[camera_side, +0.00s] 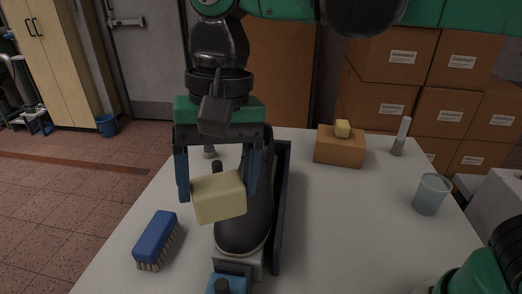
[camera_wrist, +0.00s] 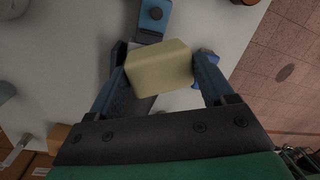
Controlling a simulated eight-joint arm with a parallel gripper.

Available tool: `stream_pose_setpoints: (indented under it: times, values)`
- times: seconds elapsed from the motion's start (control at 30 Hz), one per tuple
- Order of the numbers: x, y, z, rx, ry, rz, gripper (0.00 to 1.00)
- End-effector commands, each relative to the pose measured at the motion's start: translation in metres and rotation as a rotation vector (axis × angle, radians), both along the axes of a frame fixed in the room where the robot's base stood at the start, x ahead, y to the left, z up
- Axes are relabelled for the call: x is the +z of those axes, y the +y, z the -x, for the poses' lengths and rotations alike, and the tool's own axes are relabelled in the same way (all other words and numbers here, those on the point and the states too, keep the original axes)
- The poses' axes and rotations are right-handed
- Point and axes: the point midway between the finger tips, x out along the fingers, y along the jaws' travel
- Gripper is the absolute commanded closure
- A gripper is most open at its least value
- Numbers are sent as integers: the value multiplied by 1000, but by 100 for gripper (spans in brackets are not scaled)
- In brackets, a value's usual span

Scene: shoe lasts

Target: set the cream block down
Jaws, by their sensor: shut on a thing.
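The cream block (camera_side: 218,197) is held above the table in my gripper (camera_side: 217,190), slightly tilted in the side view. My gripper is shut on it, with one blue finger at each side. In the wrist view, the cream block (camera_wrist: 159,66) sits between the two fingertips (camera_wrist: 160,62). In the side view, a dark shoe last (camera_side: 243,232) stands behind the block, partly hidden by it and by my gripper. I cannot tell whether the block touches the last. The white table (camera_side: 330,230) lies below.
A blue brush (camera_side: 157,238) lies at the left. A dark upright panel (camera_side: 282,205) stands right of the last, with a blue clamp (camera_side: 228,283) in front. The table's middle right is clear.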

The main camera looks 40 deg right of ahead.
Motion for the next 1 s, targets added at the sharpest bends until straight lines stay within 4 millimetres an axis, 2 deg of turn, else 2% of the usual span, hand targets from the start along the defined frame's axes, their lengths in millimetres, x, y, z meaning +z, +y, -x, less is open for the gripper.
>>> stream_pose_setpoints:
  times: [0.03, 0.2, 0.4, 0.5, 0.7, 1.0]
  values:
    - [-5, 14, -11, -36, -1, 2, 87]
    - [-29, 57, -40, -178, -4, 3, 87]
    - [-67, 104, -64, -338, -4, -3, 87]
    - [-85, 122, -71, -403, -4, -6, 87]
    - [-108, 141, -76, -480, -2, -14, 88]
    - [-153, 145, -77, -496, -2, -14, 88]
